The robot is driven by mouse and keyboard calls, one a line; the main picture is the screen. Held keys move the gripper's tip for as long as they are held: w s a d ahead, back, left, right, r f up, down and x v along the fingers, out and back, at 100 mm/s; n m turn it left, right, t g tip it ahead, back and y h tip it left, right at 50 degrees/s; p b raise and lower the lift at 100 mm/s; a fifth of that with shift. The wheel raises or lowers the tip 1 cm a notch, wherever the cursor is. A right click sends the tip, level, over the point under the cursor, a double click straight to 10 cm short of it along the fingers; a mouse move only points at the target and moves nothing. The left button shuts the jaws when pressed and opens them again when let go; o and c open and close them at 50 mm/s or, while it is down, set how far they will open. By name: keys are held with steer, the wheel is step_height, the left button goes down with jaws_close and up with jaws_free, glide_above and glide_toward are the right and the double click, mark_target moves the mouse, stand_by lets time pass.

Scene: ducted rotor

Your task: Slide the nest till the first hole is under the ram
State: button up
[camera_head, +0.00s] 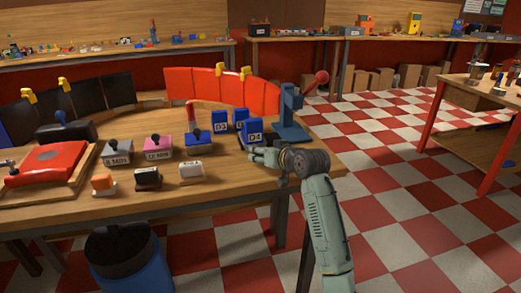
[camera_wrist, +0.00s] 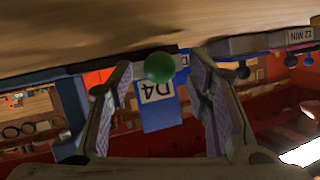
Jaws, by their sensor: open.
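A blue press (camera_head: 291,117) with a red ball on its lever stands near the table's right end. My gripper (camera_head: 258,154) is just in front of it at the table's edge, fingers pointing left. In the wrist view, which looks upside down, my gripper (camera_wrist: 160,75) is open. A green ball knob (camera_wrist: 159,67) shows between its fingers, with no clear grip on it. Behind it is a blue block marked D4 (camera_wrist: 157,104), which also shows in the head view (camera_head: 254,132). The nest, its first hole and the ram's tip cannot be made out.
A blue block marked D3 (camera_head: 220,122) stands left of D4. Grey and pink boxes with black knobs (camera_head: 158,148), small switch boxes (camera_head: 191,172) and a red pad (camera_head: 47,162) are further left. A blue bin (camera_head: 130,262) stands below the table's front edge.

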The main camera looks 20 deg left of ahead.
steer(key=shift+w+a+f, duration=0.25)
steer(key=shift+w+a, duration=0.15)
steer(key=shift+a, duration=0.05)
steer(key=shift+c, duration=0.5)
jaws_close()
